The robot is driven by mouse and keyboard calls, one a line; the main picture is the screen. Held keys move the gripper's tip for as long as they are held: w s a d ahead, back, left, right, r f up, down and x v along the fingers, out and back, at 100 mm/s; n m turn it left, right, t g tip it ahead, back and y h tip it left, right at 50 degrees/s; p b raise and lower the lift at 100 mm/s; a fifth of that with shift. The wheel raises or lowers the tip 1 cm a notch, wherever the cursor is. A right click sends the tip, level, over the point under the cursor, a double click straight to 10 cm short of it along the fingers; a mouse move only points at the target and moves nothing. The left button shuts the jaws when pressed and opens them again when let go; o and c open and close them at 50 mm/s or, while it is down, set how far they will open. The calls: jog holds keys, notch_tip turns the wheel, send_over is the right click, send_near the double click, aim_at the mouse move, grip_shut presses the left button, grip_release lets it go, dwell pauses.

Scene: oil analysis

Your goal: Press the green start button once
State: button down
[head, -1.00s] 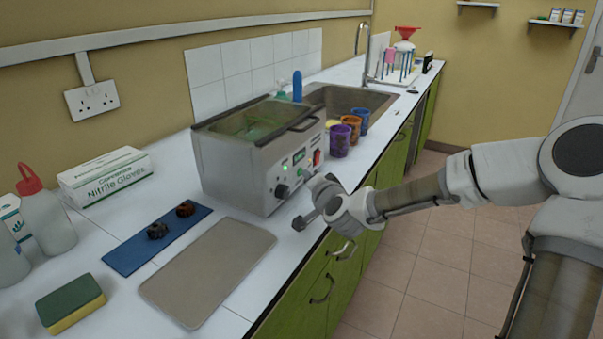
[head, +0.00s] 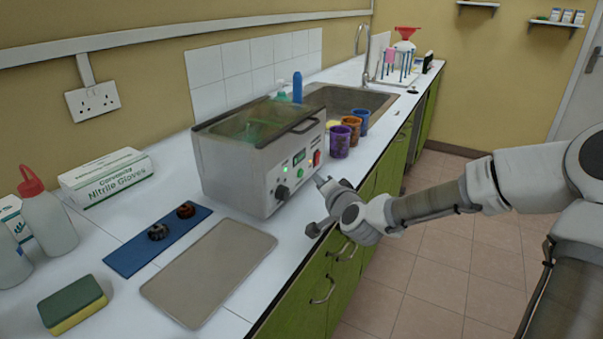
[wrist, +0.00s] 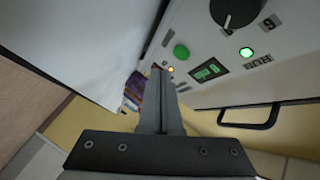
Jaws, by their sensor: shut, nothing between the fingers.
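The green start button (wrist: 181,52) is a round green cap on the front panel of the grey bath unit (head: 235,176); in the head view it is small (head: 300,173). My gripper (head: 320,181) is shut and empty, in front of the panel to the right of the button. In the wrist view the closed fingers (wrist: 160,72) point past the panel, just below and left of the button in the picture. A gap seems to separate them from the button.
A black knob (head: 282,192) and a red switch (head: 317,158) share the panel. Purple (head: 340,143), orange and blue cups stand right of the unit. A grey tray (head: 210,270) and a blue mat (head: 130,259) lie in front. Floor space is clear beside the counter.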

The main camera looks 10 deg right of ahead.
jog(key=shift+s+d+p, duration=0.2)
jog(key=shift+s+d, duration=0.3)
jog(key=shift+d, duration=0.2)
jog(key=shift+s+d+p, duration=0.2)
jog(key=shift+s+d, duration=0.3)
jog(key=shift+d, duration=0.15)
